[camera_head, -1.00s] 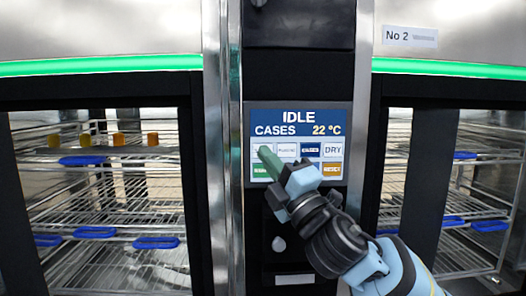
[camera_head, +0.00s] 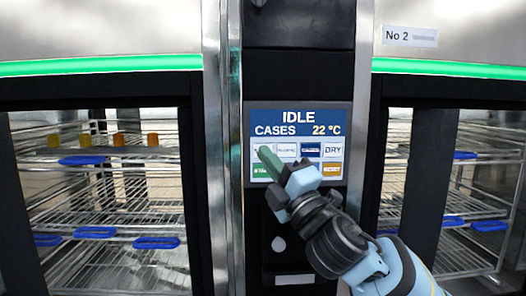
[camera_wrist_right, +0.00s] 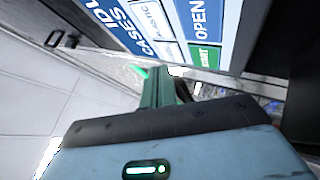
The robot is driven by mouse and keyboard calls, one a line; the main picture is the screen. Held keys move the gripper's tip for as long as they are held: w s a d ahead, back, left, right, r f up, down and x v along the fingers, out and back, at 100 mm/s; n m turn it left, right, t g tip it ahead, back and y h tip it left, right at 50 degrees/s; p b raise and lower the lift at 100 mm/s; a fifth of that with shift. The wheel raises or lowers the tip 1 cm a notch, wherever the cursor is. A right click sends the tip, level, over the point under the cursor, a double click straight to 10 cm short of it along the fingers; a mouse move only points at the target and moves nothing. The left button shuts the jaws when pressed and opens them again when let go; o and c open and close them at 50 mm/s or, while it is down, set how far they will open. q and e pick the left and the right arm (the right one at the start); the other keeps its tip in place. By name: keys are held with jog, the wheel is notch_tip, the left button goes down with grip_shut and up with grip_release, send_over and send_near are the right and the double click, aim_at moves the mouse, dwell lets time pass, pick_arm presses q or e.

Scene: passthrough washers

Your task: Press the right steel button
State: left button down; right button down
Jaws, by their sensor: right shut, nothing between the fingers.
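A small round steel button (camera_head: 278,244) sits on the dark column below the display panel (camera_head: 297,117). Another small light round part (camera_head: 258,3) shows at the very top of the column, cut off by the frame edge; I cannot tell what it is. My right gripper (camera_head: 266,156) is shut and empty, its green fingers in front of the left tiles of the panel, above the steel button. I cannot tell whether they touch the screen. In the right wrist view the shut fingers (camera_wrist_right: 160,88) point towards the panel (camera_wrist_right: 170,30). My left gripper is not in view.
The panel reads IDLE, CASES, 22 °C, with several coloured tiles. Glass-fronted washer chambers with wire racks (camera_head: 115,157) and blue clips flank the column. A vertical steel post (camera_head: 222,200) stands left of the panel. A "No 2" label (camera_head: 410,37) is at upper right.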

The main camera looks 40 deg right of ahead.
jog(key=shift+w+d, duration=0.1)
jog(key=shift+w, duration=0.05)
dwell(0.4)
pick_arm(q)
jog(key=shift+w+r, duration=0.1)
pick_arm(e)
jog(key=shift+w+d, duration=0.15)
jog(key=shift+w, duration=0.05)
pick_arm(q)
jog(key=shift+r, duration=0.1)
pick_arm(e)
jog(key=shift+w+d, duration=0.2)
jog(key=shift+w, duration=0.1)
dwell(0.8)
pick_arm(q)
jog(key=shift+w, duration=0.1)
pick_arm(e)
jog(key=shift+s+a, duration=0.1)
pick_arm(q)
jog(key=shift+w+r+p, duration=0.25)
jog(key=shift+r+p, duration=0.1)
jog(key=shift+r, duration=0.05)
pick_arm(e)
jog(key=shift+s+a, duration=0.3)
jog(key=shift+s, duration=0.25)
jog(key=shift+s, duration=0.1)
